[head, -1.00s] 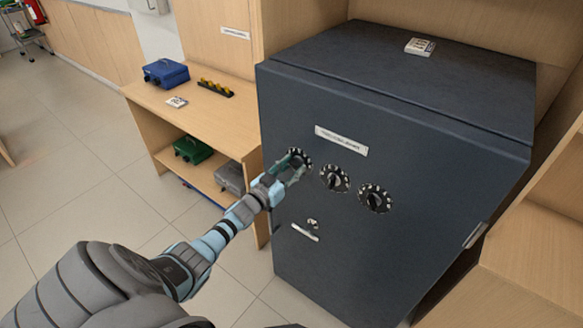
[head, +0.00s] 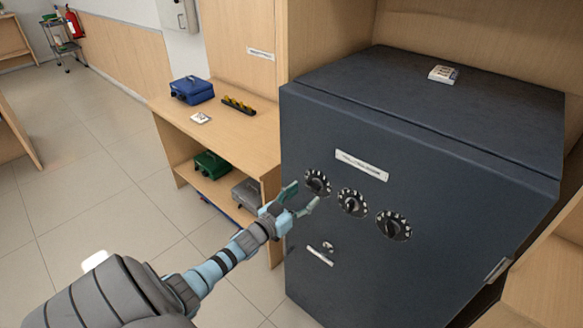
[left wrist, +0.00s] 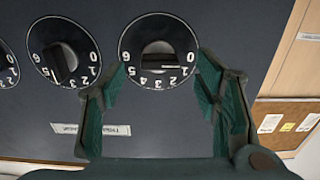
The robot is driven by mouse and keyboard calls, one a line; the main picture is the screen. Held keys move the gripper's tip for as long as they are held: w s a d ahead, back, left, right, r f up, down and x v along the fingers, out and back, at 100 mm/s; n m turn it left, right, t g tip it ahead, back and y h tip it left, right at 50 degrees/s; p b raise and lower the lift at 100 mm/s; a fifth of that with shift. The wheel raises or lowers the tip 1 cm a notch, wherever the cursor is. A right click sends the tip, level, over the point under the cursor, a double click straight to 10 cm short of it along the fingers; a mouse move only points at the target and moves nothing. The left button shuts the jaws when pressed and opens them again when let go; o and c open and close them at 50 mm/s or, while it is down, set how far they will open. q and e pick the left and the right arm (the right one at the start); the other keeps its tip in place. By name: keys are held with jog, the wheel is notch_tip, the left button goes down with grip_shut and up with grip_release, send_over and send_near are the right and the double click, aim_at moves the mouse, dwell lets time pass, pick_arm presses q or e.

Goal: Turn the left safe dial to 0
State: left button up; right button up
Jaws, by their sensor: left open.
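The dark grey safe (head: 345,240) has three black dials with white marks in a row on its front. The left dial (head: 317,182) is nearest my left gripper (head: 302,198), which is open and empty just in front of it and slightly to its lower left. In the left wrist view the left dial (left wrist: 158,42) shows between and beyond the two green fingers, its bar knob lying across the picture with digits around it. The middle dial (head: 352,203) and right dial (head: 394,225) are clear of the gripper. My right gripper is out of view.
A small handle (head: 320,256) sits below the dials. A white label (head: 361,165) is above them. A wooden shelf unit (head: 245,140) with a blue box (head: 192,89) and a green box (head: 211,164) stands left of the safe.

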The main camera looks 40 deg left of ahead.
pick_arm(q)
jog(key=s, duration=0.8)
jog(key=shift+d, duration=0.1)
jog(key=shift+s, duration=0.1)
